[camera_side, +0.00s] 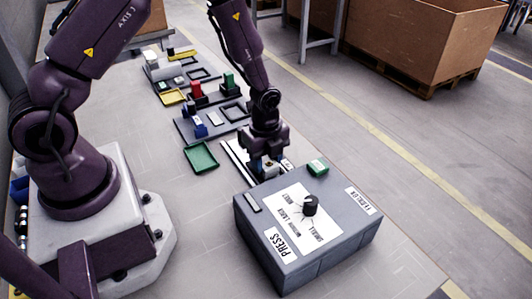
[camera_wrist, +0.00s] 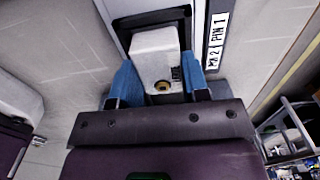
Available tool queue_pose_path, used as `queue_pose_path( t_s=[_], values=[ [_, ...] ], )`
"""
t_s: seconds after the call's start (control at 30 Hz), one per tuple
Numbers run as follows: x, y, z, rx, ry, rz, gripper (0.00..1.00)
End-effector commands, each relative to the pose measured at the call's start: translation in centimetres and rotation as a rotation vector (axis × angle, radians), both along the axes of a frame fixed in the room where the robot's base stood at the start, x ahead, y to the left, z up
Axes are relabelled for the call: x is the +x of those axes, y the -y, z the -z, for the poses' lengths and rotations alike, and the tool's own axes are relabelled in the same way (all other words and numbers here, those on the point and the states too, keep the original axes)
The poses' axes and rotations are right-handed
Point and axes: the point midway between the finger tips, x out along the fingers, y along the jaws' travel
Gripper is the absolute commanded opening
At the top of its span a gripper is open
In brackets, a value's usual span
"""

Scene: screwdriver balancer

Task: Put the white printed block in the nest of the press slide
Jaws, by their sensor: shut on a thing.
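The white printed block (camera_wrist: 157,58) is between the blue fingertips of my gripper (camera_wrist: 160,82) in the wrist view. A brass-coloured round spot and a small dark print show on its near part. My gripper (camera_side: 268,166) is shut on it, low over the press slide (camera_side: 235,155), behind the press box (camera_side: 270,230). The dark-framed nest (camera_wrist: 186,16) shows around the block's far end in the wrist view. I cannot tell whether the block is seated in it or just above it. The fingers hide most of the block in the side view.
The press box has a black knob (camera_side: 310,205) on top. A green block (camera_side: 317,167) sits at its back edge. A green tray (camera_side: 201,157) lies left of the slide. Fixtures with red, green and blue pieces stand farther back. The bench left of the press is clear.

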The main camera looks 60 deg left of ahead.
Motion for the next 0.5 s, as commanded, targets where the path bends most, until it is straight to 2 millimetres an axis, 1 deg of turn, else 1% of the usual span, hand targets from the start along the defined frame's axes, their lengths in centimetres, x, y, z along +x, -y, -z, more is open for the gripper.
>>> queue_pose_path(
  t_s=[0.27,0.3,0.37,0.4,0.43,0.5],
  values=[
    [0.02,-0.01,0.09,0.000,0.001,0.000,0.17],
    [0.02,-0.01,0.09,0.000,0.001,-0.001,0.46],
    [0.02,0.00,0.08,0.000,0.001,0.000,0.60],
    [0.01,0.00,0.08,0.000,0.001,0.000,0.69],
    [0.01,0.00,0.08,0.000,0.001,0.000,0.72],
    [0.01,-0.01,0.08,0.000,0.000,-0.001,0.72]
  ],
)
